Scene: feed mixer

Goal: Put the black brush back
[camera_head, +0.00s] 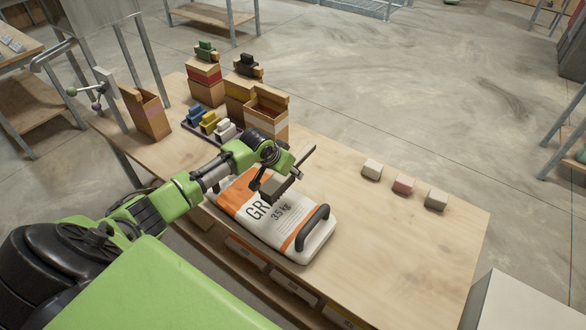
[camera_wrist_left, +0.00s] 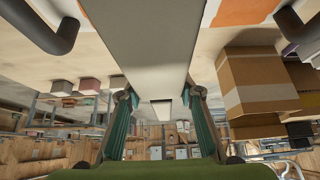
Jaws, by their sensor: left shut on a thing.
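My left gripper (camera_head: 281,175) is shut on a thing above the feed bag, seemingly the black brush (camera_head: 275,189). In the head view it shows a grey block with a dark, toothed lower edge, partly hidden by the gripper. In the left wrist view the held thing is a broad pale-grey slab (camera_wrist_left: 145,50) between the teal-padded fingers (camera_wrist_left: 155,110). My right gripper is not in view.
The white and orange bag (camera_head: 300,222) with a dark handle lies below the gripper. A tray (camera_head: 190,132) holds blue, yellow and white items. An open box (camera_head: 267,117) and others stand behind. Three small blocks (camera_head: 403,184) lie right; the table (camera_head: 400,245) is clear around them.

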